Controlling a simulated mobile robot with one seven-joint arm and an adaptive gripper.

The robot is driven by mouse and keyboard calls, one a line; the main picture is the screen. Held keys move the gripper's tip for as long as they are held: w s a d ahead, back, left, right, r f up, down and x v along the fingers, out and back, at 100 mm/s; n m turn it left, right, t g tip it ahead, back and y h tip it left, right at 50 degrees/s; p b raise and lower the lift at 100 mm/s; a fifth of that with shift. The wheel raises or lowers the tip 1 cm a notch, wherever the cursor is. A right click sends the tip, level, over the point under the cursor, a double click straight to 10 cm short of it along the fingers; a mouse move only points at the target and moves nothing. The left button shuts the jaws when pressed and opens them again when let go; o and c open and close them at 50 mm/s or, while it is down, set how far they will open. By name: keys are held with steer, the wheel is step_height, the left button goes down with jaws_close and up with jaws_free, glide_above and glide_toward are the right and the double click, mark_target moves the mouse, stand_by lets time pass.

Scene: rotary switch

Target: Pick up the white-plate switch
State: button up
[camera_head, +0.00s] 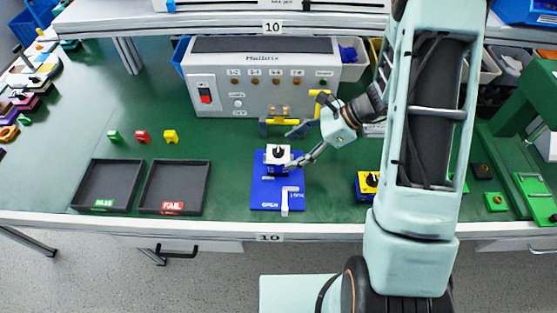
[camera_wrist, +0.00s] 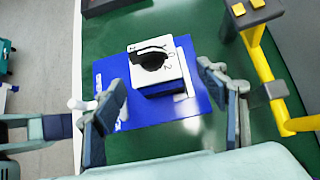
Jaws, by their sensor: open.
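The white-plate switch (camera_head: 285,154) has a black rotary knob and stands on a blue fixture plate (camera_head: 261,196) marked OPEN. In the wrist view, the switch (camera_wrist: 170,72) shows printed marks around its knob, and the blue plate (camera_wrist: 197,103) lies under it. My gripper (camera_head: 299,146) is open just to the right of the switch in the head view. In the wrist view, its fingers (camera_wrist: 160,82) are spread wide on the left and right, with the switch between and beyond them. Nothing is in its grasp, and I see no contact with the switch.
A white lever (camera_head: 285,202) stands on the fixture's front. A grey test box (camera_head: 222,96) with yellow brackets stands behind. Two dark trays, PASS (camera_head: 107,184) and FAIL (camera_head: 175,186), lie left. A yellow-plate switch (camera_head: 364,187) is right, near my arm. Green mat between is clear.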

mark_target(278, 159)
steer(key=x, duration=0.6)
steer(key=shift+s+a+f, duration=0.1)
steer(key=shift+s+f, duration=0.15)
steer(key=shift+s, duration=0.05)
steer(key=shift+c, duration=0.4)
steer(key=c, duration=1.3)
